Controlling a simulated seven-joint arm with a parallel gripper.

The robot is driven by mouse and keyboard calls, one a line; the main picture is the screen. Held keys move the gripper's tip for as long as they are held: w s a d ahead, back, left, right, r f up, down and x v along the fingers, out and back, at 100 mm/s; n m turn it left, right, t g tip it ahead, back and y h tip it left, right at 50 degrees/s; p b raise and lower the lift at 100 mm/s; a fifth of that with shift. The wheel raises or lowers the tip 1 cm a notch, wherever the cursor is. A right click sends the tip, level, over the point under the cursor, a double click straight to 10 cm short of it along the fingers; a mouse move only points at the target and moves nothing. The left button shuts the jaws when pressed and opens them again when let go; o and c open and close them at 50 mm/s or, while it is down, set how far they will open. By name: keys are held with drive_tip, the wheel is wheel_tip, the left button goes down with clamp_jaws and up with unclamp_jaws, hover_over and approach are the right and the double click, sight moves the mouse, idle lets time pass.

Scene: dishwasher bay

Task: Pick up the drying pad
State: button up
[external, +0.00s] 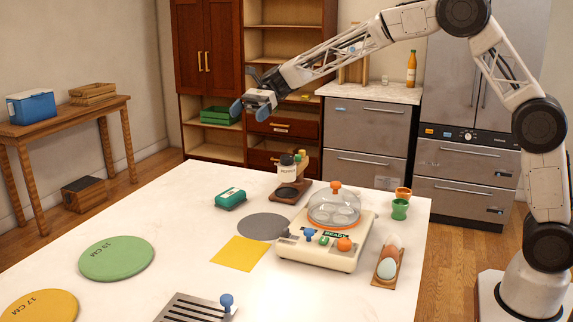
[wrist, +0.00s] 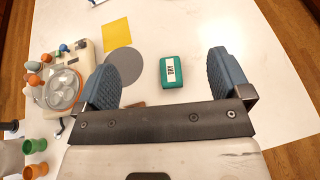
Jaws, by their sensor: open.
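No label names the drying pad, so I cannot tell for certain which item it is. A flat yellow square (external: 238,254) and a flat grey disc (external: 263,227) lie on the white table, one beside the other. The wrist view also shows the yellow square (wrist: 117,33) and the grey disc (wrist: 124,62). A small teal block with a white label (external: 230,198) lies behind them; in the wrist view the block (wrist: 173,82) appears between the fingers. My gripper (external: 246,93) is open and empty, high above the far part of the table, touching nothing.
A cream appliance with a clear dome (external: 327,240) stands right of the disc. A pepper bottle (external: 287,170) on a dark stand is behind. Green and orange cups (external: 400,209), an egg holder (external: 386,272), a slotted rack (external: 197,308) and green and yellow discs (external: 117,258) surround them.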

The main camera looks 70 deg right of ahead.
approach(240, 189)
drive_tip(key=a, duration=0.1)
drive_tip(key=w+a+f, duration=0.1)
drive_tip(key=shift+a+f, duration=0.3)
drive_tip(key=shift+x, duration=1.3)
drive_tip(key=shift+x, duration=2.65)
